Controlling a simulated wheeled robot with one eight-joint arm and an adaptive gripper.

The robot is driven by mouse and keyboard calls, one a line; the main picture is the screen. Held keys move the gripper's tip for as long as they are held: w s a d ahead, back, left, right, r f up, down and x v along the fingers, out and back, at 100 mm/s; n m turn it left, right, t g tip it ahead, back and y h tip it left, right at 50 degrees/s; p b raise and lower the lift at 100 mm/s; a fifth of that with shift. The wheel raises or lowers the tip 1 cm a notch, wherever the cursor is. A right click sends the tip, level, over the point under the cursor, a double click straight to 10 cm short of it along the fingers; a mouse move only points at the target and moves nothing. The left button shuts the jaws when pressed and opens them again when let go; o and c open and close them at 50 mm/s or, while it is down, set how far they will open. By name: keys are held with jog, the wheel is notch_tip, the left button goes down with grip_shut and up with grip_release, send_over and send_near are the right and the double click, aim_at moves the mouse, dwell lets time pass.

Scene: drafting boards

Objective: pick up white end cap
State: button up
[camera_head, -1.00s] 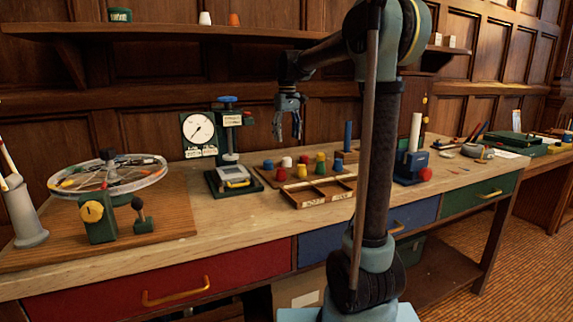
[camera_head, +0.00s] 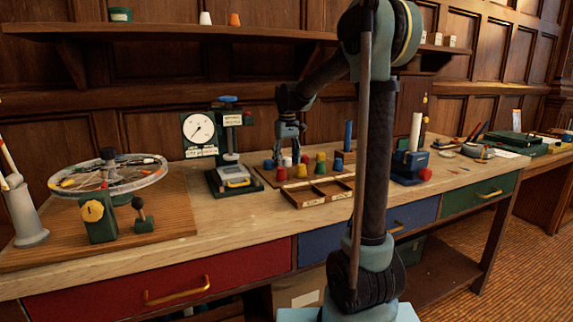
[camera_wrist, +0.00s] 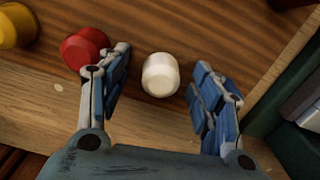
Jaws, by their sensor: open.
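The white end cap (camera_wrist: 160,75) stands on a brown wooden board (camera_wrist: 190,22) near its edge, between the two open fingers of my gripper (camera_wrist: 160,95) in the wrist view. Clear space shows between the cap and each finger. In the head view my gripper (camera_head: 288,155) points down just above the caps, and the white end cap (camera_head: 287,162) shows small at its fingertips. A red cap (camera_wrist: 84,48) stands left of the white one, close by the left finger in the wrist view.
A yellow cap (camera_wrist: 16,25) is at the upper left of the wrist view. A dark green stand (camera_head: 222,184) with a dial gauge (camera_head: 199,129) is left of the caps. A divided wooden tray (camera_head: 319,192) lies in front. Blue posts (camera_head: 348,136) rise to the right.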

jog(key=c, duration=1.2)
notch_tip(320, 180, up, 10)
jog(key=shift+r, duration=0.1)
